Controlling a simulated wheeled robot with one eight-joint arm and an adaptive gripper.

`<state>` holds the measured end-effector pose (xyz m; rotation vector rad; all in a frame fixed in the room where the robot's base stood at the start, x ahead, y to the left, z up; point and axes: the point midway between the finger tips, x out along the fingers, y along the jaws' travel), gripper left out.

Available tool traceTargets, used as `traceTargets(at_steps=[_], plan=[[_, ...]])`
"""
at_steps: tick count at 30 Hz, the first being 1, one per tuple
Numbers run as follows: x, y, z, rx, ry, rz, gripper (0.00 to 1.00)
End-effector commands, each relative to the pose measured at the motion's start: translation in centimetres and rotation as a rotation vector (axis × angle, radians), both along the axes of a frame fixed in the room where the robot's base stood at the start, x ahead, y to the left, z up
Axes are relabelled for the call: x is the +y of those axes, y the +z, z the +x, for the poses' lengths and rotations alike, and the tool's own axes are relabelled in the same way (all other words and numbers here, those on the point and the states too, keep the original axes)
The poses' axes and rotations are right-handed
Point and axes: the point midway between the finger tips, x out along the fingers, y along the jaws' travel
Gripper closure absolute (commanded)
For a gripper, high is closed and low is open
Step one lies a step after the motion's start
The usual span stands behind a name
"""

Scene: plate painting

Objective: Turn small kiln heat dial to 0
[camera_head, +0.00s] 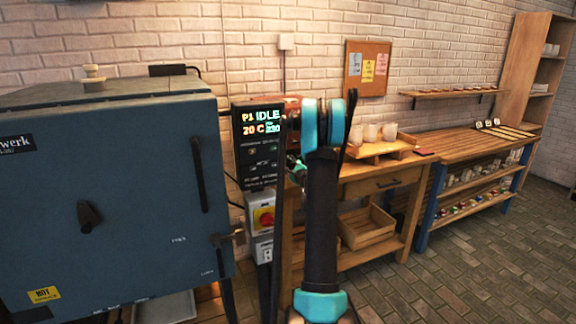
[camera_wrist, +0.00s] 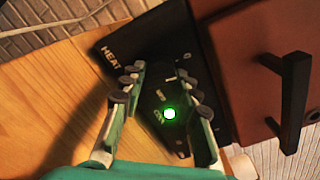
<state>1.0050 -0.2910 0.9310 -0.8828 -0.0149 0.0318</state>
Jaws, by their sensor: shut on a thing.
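The small kiln (camera_wrist: 245,60) is a reddish-brown box with a black handle, at the right of the wrist view. Its black control panel (camera_wrist: 112,45) carries the label "HEAT" and a lit green lamp (camera_wrist: 169,113). My gripper (camera_wrist: 160,78) is over this panel, one green finger on each side, closed on the heat dial. The dial is dark against the dark panel, so its outline and setting cannot be read.
A big blue kiln (camera_head: 110,180) fills the left of the head view, with a display unit (camera_head: 258,165) reading IDLE and 20 C. The small kiln is on a wooden table (camera_head: 385,176) with pale cups (camera_head: 370,132). Shelving (camera_head: 475,165) stands right; brick floor is open at front right.

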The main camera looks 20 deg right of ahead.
Motion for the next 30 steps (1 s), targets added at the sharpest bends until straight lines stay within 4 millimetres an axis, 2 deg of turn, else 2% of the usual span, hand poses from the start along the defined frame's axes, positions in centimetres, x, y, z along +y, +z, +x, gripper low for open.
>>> traceTargets(at_steps=[12,27,28,30], plan=[[-0.01,0.01,-0.04,-0.006,0.0,-0.171,0.98],[0.01,0.01,-0.05,-0.006,0.001,-0.191,0.98],[0.01,0.01,-0.05,-0.006,0.001,-0.191,0.68],[0.02,0.0,-0.05,-0.006,0.001,-0.19,0.59]])
